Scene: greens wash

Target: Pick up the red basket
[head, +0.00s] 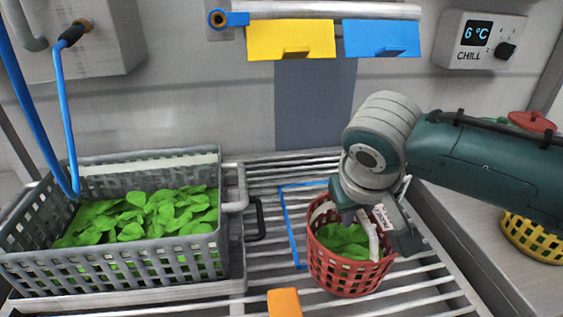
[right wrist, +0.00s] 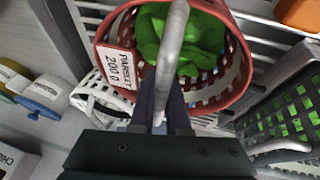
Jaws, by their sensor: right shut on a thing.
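The red basket (head: 345,272) holds green leaves and is at the slatted metal rack, right of the middle in the head view. Whether it touches the slats or hangs just above them I cannot tell. My right gripper (head: 373,216) is over the basket and shut on its pale handle. In the right wrist view the handle passes between the fingers (right wrist: 166,112) of this gripper, and the red basket (right wrist: 240,75) has a white tag (right wrist: 118,66) reading "PARSLEY 200 g". My left gripper is not in view.
A grey crate (head: 120,272) of leaves stands at the left. A blue outline (head: 291,228) marks the rack beside the basket. An orange block (head: 285,303) is at the front edge. A yellow basket (head: 537,238) stands at the far right. A blue hose (head: 68,130) hangs at the left.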

